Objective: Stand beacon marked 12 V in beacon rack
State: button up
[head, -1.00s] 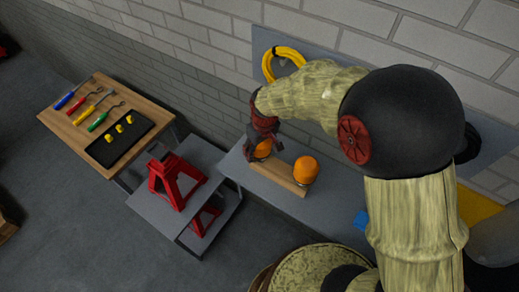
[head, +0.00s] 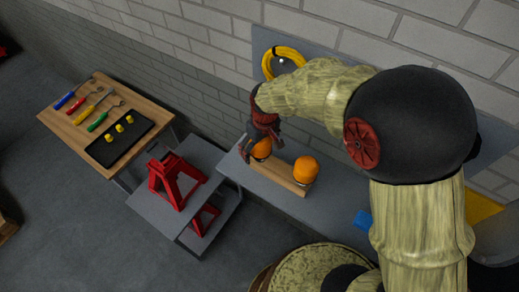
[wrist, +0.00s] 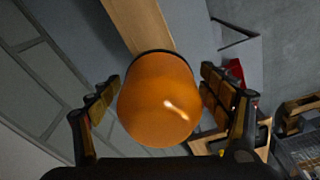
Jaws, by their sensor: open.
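Two orange beacons stand upright on a long wooden rack (head: 278,178) on the grey bench. The left beacon (head: 262,149) is at the rack's left end, partly hidden by my gripper (head: 264,136). The right beacon (head: 306,168) is at the other end. In the wrist view, an orange beacon (wrist: 160,98) sits between the open fingers of my gripper (wrist: 162,100), with a gap on each side, and the wooden rack (wrist: 138,22) runs away behind it. No 12 V marking is readable on either beacon.
A red jack stand (head: 175,182) stands on a grey cart left of the bench, another lower down. A wooden table (head: 62,118) holds several tools and a black tray (head: 120,138). A yellow hose coil (head: 283,57) hangs on the wall panel. A blue item (head: 363,220) lies at the bench's right.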

jog(key=r, duration=0.7)
jog(key=s+r, duration=0.1)
jog(key=r, duration=0.2)
jog(key=shift+s+d+r, duration=0.1)
jog(key=shift+d+r, duration=0.2)
jog(key=shift+r, duration=0.05)
jog(key=s+d+m+t+b, duration=0.2)
jog(key=s+d+m+b, duration=0.1)
jog(key=s+d+b, duration=0.4)
jog(key=s+d+m+t+b, duration=0.2)
jog(key=s+d+b, duration=0.4)
jog(key=s, duration=0.6)
jog(key=shift+d+f+m+h+b, duration=0.3)
jog(key=shift+d+m+b, duration=0.1)
jog(key=shift+m+b, duration=0.15)
jog(key=shift+c, duration=0.5)
